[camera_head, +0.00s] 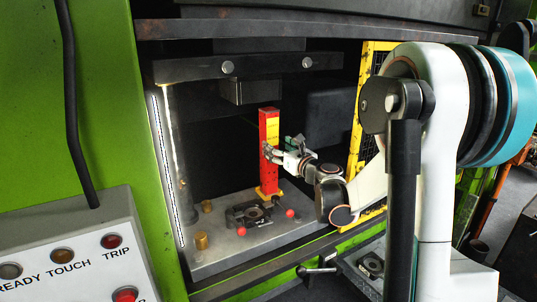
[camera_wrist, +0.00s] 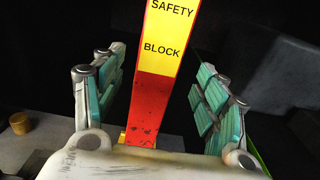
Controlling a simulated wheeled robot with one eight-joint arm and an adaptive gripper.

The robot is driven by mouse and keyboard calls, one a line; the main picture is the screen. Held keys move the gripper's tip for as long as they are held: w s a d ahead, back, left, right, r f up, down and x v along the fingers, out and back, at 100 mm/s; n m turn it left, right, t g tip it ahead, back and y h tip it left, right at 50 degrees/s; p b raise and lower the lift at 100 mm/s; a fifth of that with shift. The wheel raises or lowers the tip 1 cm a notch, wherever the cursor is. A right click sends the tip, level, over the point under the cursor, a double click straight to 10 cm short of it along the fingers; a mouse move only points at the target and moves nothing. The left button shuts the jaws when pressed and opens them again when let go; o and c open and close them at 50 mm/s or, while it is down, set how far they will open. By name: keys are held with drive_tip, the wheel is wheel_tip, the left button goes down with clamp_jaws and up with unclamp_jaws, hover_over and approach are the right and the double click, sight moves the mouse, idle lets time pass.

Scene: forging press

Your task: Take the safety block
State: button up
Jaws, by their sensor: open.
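The safety block (camera_head: 268,170) is a tall red post with a yellow upper face, standing upright on the press bed in the head view. In the wrist view the block (camera_wrist: 150,105) rises between my fingers, and its yellow face reads "SAFETY BLOCK". My gripper (camera_head: 275,151) is at the block's middle height, on its right side in the head view. In the wrist view my gripper (camera_wrist: 164,88) is open, with a teal-padded finger on either side of the block and dark gaps showing between pads and block. The block's foot is mostly hidden by my gripper in the wrist view.
The grey press bed (camera_head: 215,262) carries a dark die (camera_head: 248,215) with red knobs and brass-coloured posts (camera_head: 201,241). The upper ram (camera_head: 250,91) hangs above. A yellow mesh guard (camera_head: 366,75) stands at the right; a control box (camera_head: 75,245) is at lower left.

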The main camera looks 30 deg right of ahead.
sight(273, 143)
drive_tip(key=shift+w+a, duration=0.2)
drive_tip(key=shift+w, duration=3.05)
clamp_jaws()
